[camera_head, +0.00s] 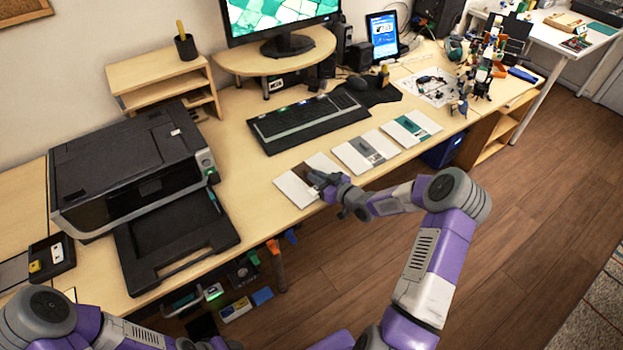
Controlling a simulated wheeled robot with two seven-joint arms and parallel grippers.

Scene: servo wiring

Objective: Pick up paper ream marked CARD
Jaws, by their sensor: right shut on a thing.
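Three white paper reams lie flat in a row along the front of the desk. The left one has a brown band (294,188), the middle one a grey band (356,155) and the right one a teal band (417,123). The print on them is too small to read, so I cannot tell which is marked CARD. My right gripper (320,182) is at the right side of the brown-banded ream, shut on it and hiding part of its band and edge. That ream appears to lie on the desk. My left arm shows at the bottom left; its gripper is out of view.
A black keyboard (308,119) lies behind the reams. A printer (130,165) with its tray out stands to the left. A monitor (278,20) is on a riser behind. Tools and small parts crowd the right end of the desk (232,225).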

